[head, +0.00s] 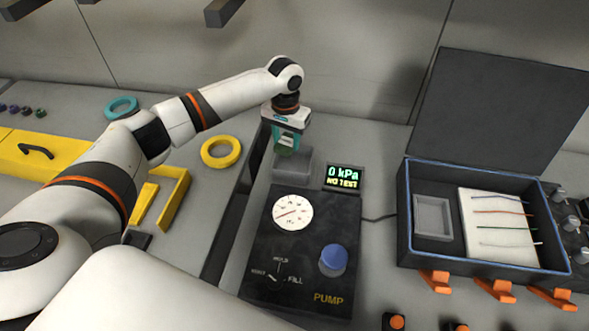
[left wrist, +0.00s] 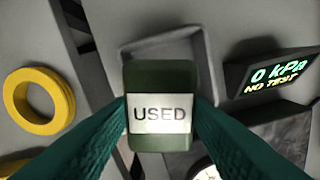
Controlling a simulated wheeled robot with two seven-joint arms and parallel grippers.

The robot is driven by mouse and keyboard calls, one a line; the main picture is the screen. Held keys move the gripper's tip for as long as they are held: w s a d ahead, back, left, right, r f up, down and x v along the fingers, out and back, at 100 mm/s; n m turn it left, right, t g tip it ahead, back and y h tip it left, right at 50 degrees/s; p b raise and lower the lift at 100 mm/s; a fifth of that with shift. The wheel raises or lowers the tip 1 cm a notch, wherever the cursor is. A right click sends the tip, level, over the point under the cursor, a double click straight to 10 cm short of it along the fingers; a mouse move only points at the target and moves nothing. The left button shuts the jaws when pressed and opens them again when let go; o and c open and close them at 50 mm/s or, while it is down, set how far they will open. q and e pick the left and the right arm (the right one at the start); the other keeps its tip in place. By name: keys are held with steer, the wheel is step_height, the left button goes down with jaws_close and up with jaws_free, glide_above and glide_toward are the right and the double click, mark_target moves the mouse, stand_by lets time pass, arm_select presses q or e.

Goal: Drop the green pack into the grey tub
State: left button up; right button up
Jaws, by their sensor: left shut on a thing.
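A green pack (left wrist: 160,75) with a white label reading "USED" is between the two teal fingers of my left gripper (left wrist: 160,112), which is shut on it. In the head view my left gripper (head: 287,138) points down, with the green pack (head: 284,151) low between its fingers. A grey tub (head: 292,168) is directly beneath or just behind the pack in the head view. The tub's rim (left wrist: 126,60) shows around the pack's far end in the left wrist view. The pack hides part of the tub, and I cannot tell the gap between them. My right gripper is not in view.
A pump panel (head: 290,250) with a gauge and blue knob is in front of the tub. A small display (head: 343,179) reading "0 kPa NO TEST" stands to its right. A yellow ring (head: 221,152) lies left. An open dark case (head: 405,215) is at the right.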

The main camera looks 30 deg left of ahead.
arm_select(q)
steer(key=o, duration=1)
steer(key=shift+o, duration=0.2)
step_height(320, 180, up, 12)
steer(key=shift+b, duration=0.4)
